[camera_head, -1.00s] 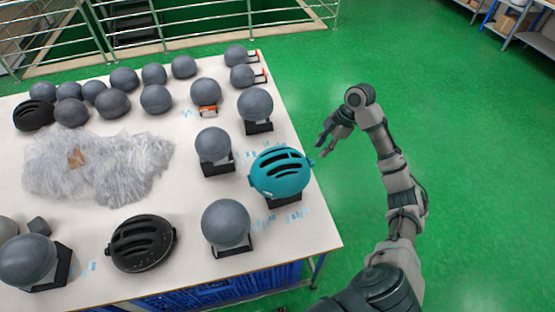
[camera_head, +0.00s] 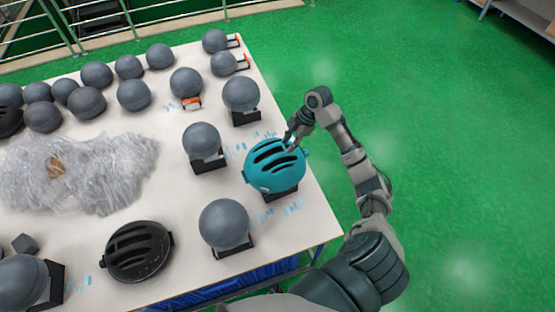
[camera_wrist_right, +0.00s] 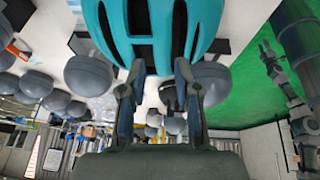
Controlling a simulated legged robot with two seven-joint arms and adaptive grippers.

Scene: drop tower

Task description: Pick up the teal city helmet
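The teal helmet (camera_head: 262,177) sits near the right edge of the table, above a black stand (camera_head: 281,195). It also fills the top middle of the right wrist view (camera_wrist_right: 150,35). My right gripper (camera_head: 291,146) reaches in from the right and is at the helmet's upper right side, by its vents. In the right wrist view its two fingers (camera_wrist_right: 160,70) are spread apart, with their tips close to the helmet. I cannot tell whether they touch it. My left gripper is not in view.
The white table (camera_head: 285,245) also holds several grey balls, some on stands, such as one left of the helmet (camera_head: 202,140) and one nearer (camera_head: 224,223). A black helmet (camera_head: 138,251) and crumpled clear plastic (camera_head: 80,172) lie left. Green floor (camera_head: 430,120) is open at right.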

